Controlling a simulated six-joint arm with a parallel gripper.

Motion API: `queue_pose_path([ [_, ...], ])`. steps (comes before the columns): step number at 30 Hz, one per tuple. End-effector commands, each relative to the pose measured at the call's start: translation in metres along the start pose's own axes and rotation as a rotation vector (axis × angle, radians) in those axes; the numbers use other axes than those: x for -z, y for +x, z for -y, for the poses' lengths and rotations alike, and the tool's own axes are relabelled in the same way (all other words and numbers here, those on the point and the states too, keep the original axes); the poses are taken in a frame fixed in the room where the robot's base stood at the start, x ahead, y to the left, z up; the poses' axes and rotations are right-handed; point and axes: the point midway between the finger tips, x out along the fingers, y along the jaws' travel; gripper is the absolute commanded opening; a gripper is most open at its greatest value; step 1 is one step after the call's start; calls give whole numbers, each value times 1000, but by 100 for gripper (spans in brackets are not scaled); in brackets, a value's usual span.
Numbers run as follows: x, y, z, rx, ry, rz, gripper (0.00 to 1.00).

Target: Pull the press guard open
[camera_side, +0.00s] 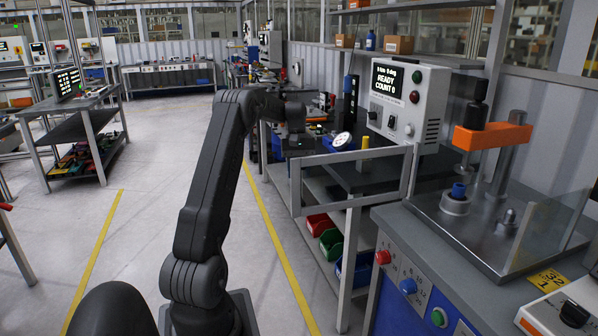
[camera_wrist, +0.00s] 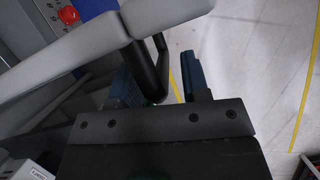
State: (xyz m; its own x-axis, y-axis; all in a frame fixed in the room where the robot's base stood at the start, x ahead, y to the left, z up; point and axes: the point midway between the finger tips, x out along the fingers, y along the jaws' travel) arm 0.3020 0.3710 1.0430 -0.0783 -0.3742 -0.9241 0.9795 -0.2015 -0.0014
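The press guard (camera_side: 352,156) is a grey rectangular frame standing upright in front of the dark press bench in the side view. Its grey bars (camera_wrist: 75,62) cross the upper left of the wrist view. A black bar handle (camera_wrist: 152,75) stands out from the guard. My gripper (camera_wrist: 160,80) has its two fingers on either side of the handle. The handle is close to the left finger, and a gap with floor showing separates it from the right finger. In the side view my gripper (camera_side: 298,143) is at the guard's upper left corner; its fingertips are hard to make out there.
A control box (camera_side: 402,98) reading READY COUNT 0 stands behind the guard. Red, green and blue bins (camera_side: 330,242) sit on the shelf below. A bench with an orange-armed press (camera_side: 490,137) is at right. Open floor (camera_side: 150,190) lies to the left.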

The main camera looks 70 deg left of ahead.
Motion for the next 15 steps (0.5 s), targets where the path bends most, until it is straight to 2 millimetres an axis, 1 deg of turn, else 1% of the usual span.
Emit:
queue_pose_path([
  [5,0,0,0,0,-1,1,42],
  [8,0,-3,-1,0,-1,-1,42],
  [11,1,-12,-1,-1,-1,-2,42],
  [15,1,-34,0,-1,-2,-3,42],
])
